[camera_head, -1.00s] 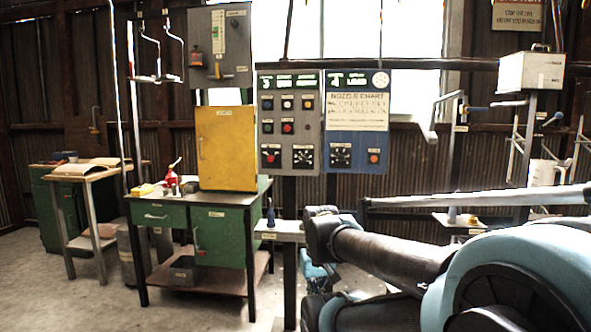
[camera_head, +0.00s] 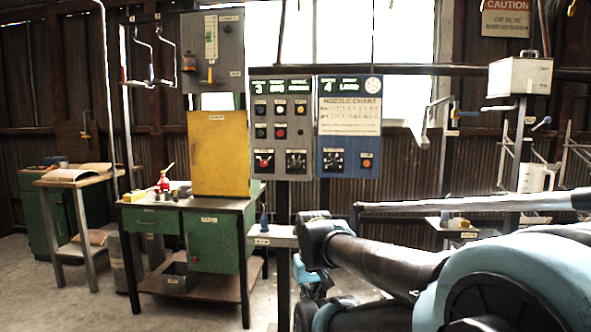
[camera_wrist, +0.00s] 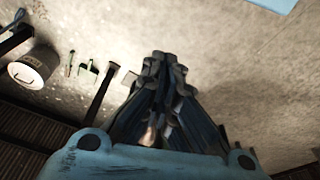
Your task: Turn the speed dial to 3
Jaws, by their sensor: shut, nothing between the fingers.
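Two control panels hang in the middle of the head view. The grey panel (camera_head: 272,142), marked 3, has several buttons, a red switch (camera_head: 264,161) and a round black dial (camera_head: 297,161) with white marks. The blue panel (camera_head: 372,145), marked 4, carries a nozzle chart, a similar black dial (camera_head: 334,162) and a red button (camera_head: 367,162). The small dial labels and pointer settings are too small to read. My gripper (camera_wrist: 165,60) is shut and empty in the wrist view, over bare floor, away from both panels.
A yellow cabinet (camera_head: 219,153) stands on a green workbench (camera_head: 160,218) left of the panels. A small shelf on a post (camera_head: 272,236) stands below them. A stand with a white box (camera_head: 520,77) is at right. Open floor lies at front left.

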